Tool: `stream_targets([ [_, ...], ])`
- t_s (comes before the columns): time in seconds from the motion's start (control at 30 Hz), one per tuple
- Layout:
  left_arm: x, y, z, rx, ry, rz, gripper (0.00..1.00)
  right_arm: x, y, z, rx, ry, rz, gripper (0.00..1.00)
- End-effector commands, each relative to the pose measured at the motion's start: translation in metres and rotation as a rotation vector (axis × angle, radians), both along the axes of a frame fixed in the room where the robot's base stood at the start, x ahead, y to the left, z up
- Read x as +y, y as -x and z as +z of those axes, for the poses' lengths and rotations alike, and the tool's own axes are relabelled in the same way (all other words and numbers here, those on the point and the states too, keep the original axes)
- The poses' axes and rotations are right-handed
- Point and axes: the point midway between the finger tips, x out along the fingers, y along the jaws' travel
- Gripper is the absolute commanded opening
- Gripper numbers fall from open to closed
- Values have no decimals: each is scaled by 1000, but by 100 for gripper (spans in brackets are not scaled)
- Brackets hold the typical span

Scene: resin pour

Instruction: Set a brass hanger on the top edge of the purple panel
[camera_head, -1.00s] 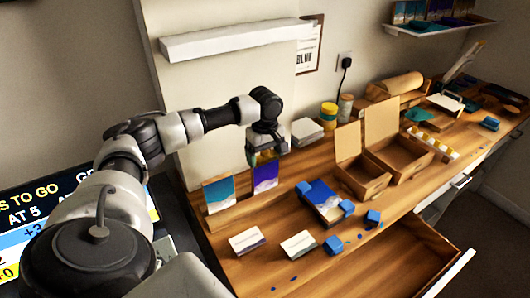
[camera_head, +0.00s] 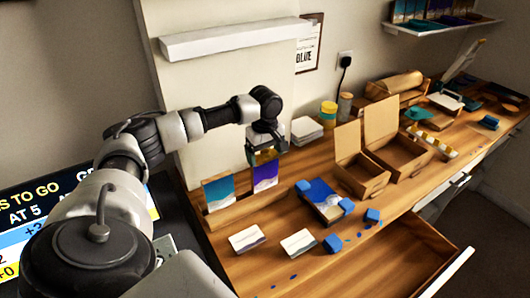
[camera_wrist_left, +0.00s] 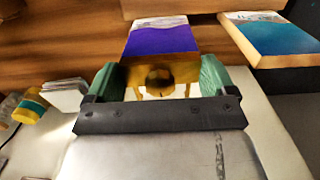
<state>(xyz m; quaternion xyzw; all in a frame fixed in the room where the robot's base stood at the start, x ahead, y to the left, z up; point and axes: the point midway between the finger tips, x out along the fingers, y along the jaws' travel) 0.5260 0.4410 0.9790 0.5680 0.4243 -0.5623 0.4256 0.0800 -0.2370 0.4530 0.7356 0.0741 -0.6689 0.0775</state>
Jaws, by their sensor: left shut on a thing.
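The purple panel (camera_head: 265,177) stands upright in a wooden rack beside a teal panel (camera_head: 220,192). In the left wrist view the purple panel (camera_wrist_left: 161,40) is just beyond the fingertips, and the teal panel (camera_wrist_left: 283,39) is to its right. My left gripper (camera_head: 264,157) is right above the purple panel's top edge. In the left wrist view its green-padded fingers are shut on the brass hanger (camera_wrist_left: 160,75), which is at the panel's top edge. I cannot tell whether the hanger touches the panel. My right gripper is not in view.
A blue panel (camera_head: 322,197) lies flat between blue blocks (camera_head: 334,244) on the wooden bench. Two pale cards (camera_head: 246,239) lie in front. Open boxes (camera_head: 400,155) stand to the right. A drawer (camera_head: 400,262) is open at the front.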

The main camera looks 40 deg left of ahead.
Motion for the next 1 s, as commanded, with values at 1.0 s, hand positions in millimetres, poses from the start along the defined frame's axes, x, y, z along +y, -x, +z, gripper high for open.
stream_targets([
  [1.0,-2,3,-8,15,0,-3,59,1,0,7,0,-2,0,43],
])
